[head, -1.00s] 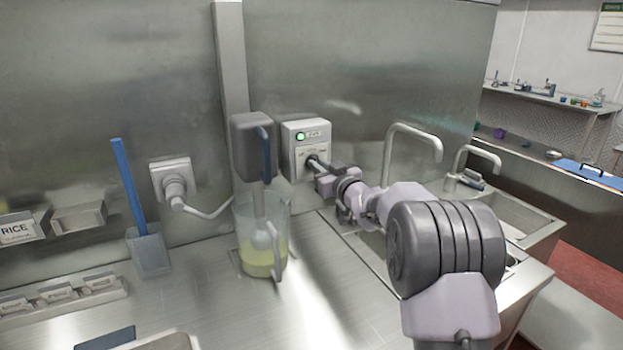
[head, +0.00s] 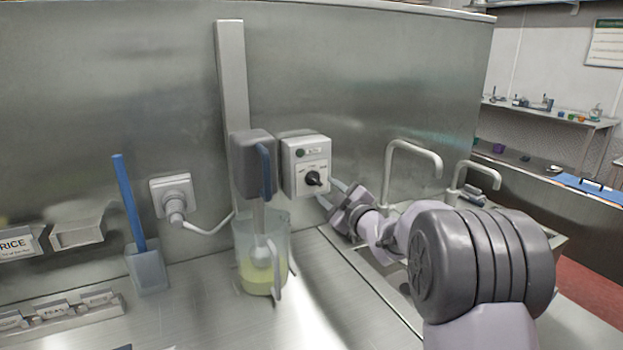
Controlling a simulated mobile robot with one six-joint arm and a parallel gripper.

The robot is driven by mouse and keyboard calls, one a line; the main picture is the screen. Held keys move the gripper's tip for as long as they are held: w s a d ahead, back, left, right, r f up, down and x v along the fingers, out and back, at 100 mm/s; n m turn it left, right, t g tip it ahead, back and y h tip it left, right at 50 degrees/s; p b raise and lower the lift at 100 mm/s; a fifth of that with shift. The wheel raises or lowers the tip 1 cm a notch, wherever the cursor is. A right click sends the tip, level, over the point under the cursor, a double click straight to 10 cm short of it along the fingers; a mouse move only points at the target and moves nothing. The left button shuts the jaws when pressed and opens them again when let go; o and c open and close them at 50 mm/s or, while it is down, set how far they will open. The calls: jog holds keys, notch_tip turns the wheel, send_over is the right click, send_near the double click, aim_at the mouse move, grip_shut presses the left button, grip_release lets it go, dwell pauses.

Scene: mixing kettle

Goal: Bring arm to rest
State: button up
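My gripper (head: 331,194) is in the head view, just right of and below the white control box (head: 293,166) on the steel wall. Its two fingers are apart with nothing between them, and it is clear of the black knob (head: 313,178). The round indicator on the box looks dark green, and the small display beside it looks unlit. My arm reaches in from the lower right. Left of the box, the grey mixer head (head: 251,165) hangs with its shaft down in a clear jug (head: 279,240) of yellow-green liquid.
A tall tap (head: 413,148) and a second tap (head: 478,168) stand behind my arm at the sink, which it partly hides. A blue-handled tool (head: 128,200) stands in a holder at left, near a wall socket (head: 172,192). The counter (head: 200,310) in front is clear.

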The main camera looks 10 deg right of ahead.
jog(key=s+d+r+m+g+h, duration=0.25)
jog(key=s+m, duration=0.25)
jog(key=s, duration=0.3)
jog(key=s+d+r+m+g+h, duration=0.15)
jog(key=s+m+h, duration=0.25)
jog(key=s, duration=0.4)
jog(key=s+a+f+m+g+y, duration=0.1)
jog(key=s+a+f+m+g, duration=0.1)
jog(key=s, duration=0.9)
jog(key=s+a+f+m+g+y, duration=0.1)
jog(key=s+a+f+m+g, duration=0.2)
jog(key=s, duration=0.7)
jog(key=s+a+f+m+g+y, duration=0.1)
jog(key=s+a+f, duration=0.3)
jog(key=s, duration=0.7)
jog(key=shift+s+a+f+m+g, duration=0.3)
jog(key=shift+f+m+g, duration=0.4)
jog(key=shift+f+m, duration=0.2)
jog(key=shift+d, duration=0.1)
